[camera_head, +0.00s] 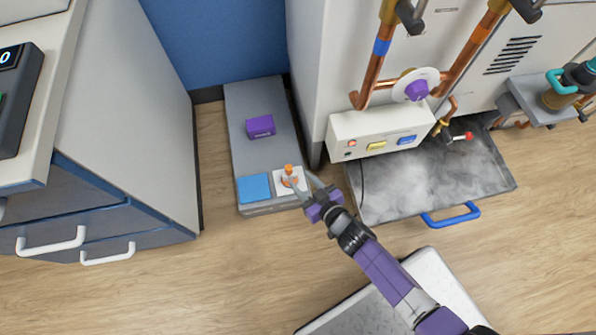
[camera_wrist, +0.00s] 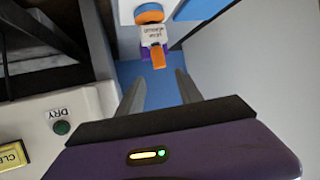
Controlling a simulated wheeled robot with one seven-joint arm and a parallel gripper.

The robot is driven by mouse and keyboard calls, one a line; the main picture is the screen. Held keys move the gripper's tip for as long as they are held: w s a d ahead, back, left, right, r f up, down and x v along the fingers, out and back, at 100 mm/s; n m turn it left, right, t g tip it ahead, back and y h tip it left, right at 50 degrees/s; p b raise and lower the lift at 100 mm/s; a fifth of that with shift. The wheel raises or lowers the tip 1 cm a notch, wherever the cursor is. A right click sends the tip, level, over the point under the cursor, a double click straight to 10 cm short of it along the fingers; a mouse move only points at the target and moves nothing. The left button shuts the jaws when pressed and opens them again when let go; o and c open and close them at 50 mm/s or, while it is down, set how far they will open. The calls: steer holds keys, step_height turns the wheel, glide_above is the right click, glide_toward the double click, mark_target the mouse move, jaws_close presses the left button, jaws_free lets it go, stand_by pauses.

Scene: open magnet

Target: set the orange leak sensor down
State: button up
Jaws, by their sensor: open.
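The orange leak sensor (camera_head: 290,178) stands on a white square pad (camera_head: 280,187) at the front of a low grey platform. In the wrist view the sensor (camera_wrist: 149,13) shows an orange round part, a white printed label and an orange tab. My gripper (camera_head: 302,184) is at the sensor's right side in the head view. In the wrist view my gripper (camera_wrist: 161,76) is open, its two fingers apart with nothing held between them. The sensor's orange tab lies just beyond the fingertips. I cannot tell whether a finger touches it.
A blue square pad (camera_head: 254,189) lies left of the white one. A purple box (camera_head: 260,126) sits farther back on the grey platform (camera_head: 245,92). A white control box (camera_head: 382,131) and a metal tray (camera_head: 435,185) with a blue handle are to the right. Drawers stand left.

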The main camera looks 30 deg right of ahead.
steer(key=shift+s, duration=0.2)
steer(key=shift+s+r, duration=0.1)
steer(key=w+a+r+v, duration=0.1)
steer(key=r+v, duration=0.1)
steer(key=v, duration=0.7)
steer(key=w+a+r+v, duration=0.1)
steer(key=r+v, duration=0.1)
steer(key=v, duration=0.8)
steer(key=s+r, duration=0.4)
steer(key=r, duration=0.6)
steer(key=s+d+r+m+t+h, duration=0.1)
steer(key=s+r, duration=0.4)
steer(key=r, duration=0.6)
steer(key=shift+s, duration=0.3)
steer(key=shift+d+r, duration=0.1)
steer(key=shift+r, duration=0.05)
